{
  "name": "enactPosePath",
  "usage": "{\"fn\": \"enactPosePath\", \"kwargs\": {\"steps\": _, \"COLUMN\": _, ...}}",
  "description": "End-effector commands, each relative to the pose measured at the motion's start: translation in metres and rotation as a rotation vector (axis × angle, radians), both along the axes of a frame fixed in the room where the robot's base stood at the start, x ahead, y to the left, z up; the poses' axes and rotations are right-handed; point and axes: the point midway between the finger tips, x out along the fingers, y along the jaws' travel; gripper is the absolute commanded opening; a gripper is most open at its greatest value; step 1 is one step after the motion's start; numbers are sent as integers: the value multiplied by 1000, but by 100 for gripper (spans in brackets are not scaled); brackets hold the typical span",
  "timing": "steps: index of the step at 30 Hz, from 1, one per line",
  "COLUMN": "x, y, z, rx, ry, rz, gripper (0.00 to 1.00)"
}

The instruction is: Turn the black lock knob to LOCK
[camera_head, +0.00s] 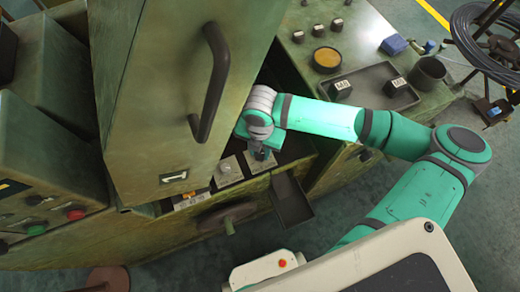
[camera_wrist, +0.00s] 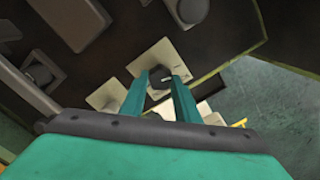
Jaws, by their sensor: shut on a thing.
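The black lock knob (camera_wrist: 160,77) shows in the wrist view on a pale square plate, with a light mark on its face. My gripper (camera_wrist: 160,86) has its two teal fingers on either side of the knob, shut on it. In the head view my gripper (camera_head: 262,154) reaches down into the machine's opening, over a pale plate (camera_head: 257,167). The knob is mostly hidden there by the gripper. I cannot read any lettering around the knob.
A raised green guard with a dark handle (camera_head: 210,82) stands close left of my wrist. Another plate with a grey knob (camera_head: 227,168) lies just left of the gripper. A dark tray (camera_head: 290,198) hangs below. A table with dies and a cup (camera_head: 427,72) is at right.

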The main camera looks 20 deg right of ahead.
Motion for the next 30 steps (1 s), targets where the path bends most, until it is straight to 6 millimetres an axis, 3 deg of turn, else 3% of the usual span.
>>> {"fn": "enactPosePath", "kwargs": {"steps": 9, "x": 0, "y": -1, "z": 0, "rx": -3, "ry": 1, "rz": 1, "gripper": 6}}
{"fn": "enactPosePath", "kwargs": {"steps": 10, "x": 0, "y": -1, "z": 0, "rx": -3, "ry": 1, "rz": 1, "gripper": 33}}
{"fn": "enactPosePath", "kwargs": {"steps": 12, "x": 0, "y": -1, "z": 0, "rx": -2, "ry": 1, "rz": 1, "gripper": 47}}
{"fn": "enactPosePath", "kwargs": {"steps": 23, "x": 0, "y": 0, "z": 4, "rx": -1, "ry": -1, "rz": 1, "gripper": 47}}
{"fn": "enactPosePath", "kwargs": {"steps": 30, "x": 1, "y": 0, "z": 38, "rx": -1, "ry": -3, "rz": 2, "gripper": 47}}
